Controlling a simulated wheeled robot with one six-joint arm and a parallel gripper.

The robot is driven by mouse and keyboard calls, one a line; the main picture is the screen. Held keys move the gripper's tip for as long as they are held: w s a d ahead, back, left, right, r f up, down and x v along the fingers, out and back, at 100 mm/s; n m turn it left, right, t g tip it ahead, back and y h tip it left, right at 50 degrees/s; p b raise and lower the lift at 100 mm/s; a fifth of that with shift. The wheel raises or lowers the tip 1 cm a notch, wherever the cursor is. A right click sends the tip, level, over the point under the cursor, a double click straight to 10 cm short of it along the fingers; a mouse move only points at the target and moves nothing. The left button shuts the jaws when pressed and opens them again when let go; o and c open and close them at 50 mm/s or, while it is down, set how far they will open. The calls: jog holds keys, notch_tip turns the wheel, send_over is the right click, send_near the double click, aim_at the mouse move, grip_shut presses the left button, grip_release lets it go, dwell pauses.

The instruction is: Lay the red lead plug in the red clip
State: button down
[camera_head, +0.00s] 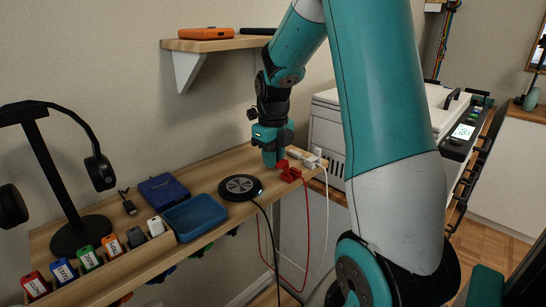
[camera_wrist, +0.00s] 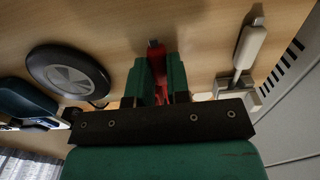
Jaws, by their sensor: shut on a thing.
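My gripper (camera_head: 270,157) is low over the right end of the wooden desk shelf, shut on the red lead plug. In the wrist view the red plug (camera_wrist: 157,63) sits between the two green fingers (camera_wrist: 161,76), its grey metal tip pointing away from my wrist. The red clip (camera_head: 290,174) is on the shelf near its front right edge, just right of my gripper. The red cable hangs over the edge. I cannot tell whether the plug touches the clip. I cannot make out the red clip in the wrist view.
A white plug (camera_wrist: 250,45) lies in a pale clip (camera_wrist: 240,84) to the right. A round black charging pad (camera_head: 240,187) and a blue tray (camera_head: 193,216) stand left. A headphone stand (camera_head: 77,236) is farther left. A wall shelf (camera_head: 215,44) hangs above.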

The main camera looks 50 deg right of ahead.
jog(key=shift+f, duration=0.45)
jog(key=c, duration=1)
grip_release()
jog(key=shift+r, duration=0.2)
